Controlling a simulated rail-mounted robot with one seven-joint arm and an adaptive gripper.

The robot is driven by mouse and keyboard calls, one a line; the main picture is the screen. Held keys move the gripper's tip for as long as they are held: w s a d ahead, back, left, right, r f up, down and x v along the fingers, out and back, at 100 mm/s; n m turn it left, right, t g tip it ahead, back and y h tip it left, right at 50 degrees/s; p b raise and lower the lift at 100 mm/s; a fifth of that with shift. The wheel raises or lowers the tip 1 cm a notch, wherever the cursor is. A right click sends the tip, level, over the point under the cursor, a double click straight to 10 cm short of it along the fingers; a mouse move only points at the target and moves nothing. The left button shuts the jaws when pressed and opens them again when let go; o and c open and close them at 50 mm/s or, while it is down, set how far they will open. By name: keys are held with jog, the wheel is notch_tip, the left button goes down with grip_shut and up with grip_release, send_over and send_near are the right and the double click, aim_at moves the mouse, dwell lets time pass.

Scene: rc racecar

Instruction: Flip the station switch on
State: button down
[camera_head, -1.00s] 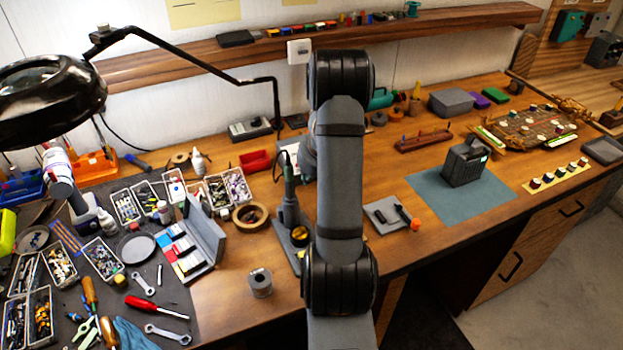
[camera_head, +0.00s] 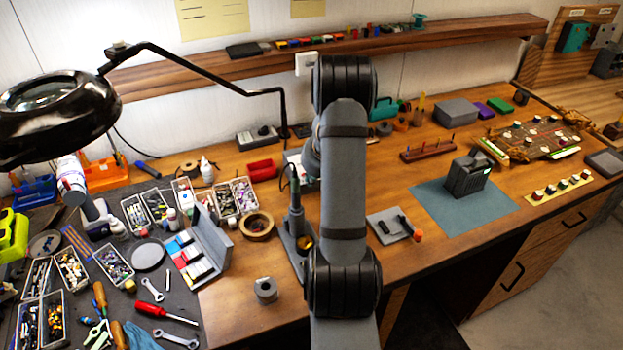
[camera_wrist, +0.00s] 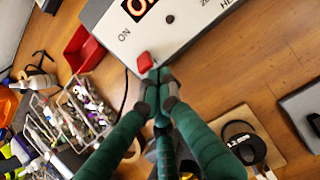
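The station (camera_wrist: 190,25) is a pale box in the wrist view, with a dark display showing orange characters at the top edge. Its red switch (camera_wrist: 145,62) sits at the near edge of the panel, close to the printed "ON". My gripper (camera_wrist: 159,78) has its green-sleeved fingers brought together, with the dark tips right at the near side of the switch. I cannot tell whether they touch it. Nothing shows between the tips.
A soldering iron stand (camera_head: 297,230) stands in front of the station. A red bin (camera_wrist: 82,50) and wire trays of parts (camera_wrist: 65,120) lie to the left. A solder spool (camera_wrist: 245,148) is at lower right. Bare wood lies right of the station.

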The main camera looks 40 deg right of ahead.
jog(key=shift+w+r+p, duration=0.2)
jog(key=shift+r+p, duration=0.15)
jog(key=shift+p, duration=0.15)
jog(key=p, duration=0.1)
jog(key=w+r+p, duration=0.1)
jog(key=shift+d+r+p, duration=0.1)
jog(key=shift+d+p, duration=0.15)
jog(key=shift+p, duration=0.05)
jog(key=shift+r, duration=0.1)
jog(key=shift+r+p, duration=0.7)
jog(key=shift+p, duration=0.15)
jog(key=shift+f, duration=0.1)
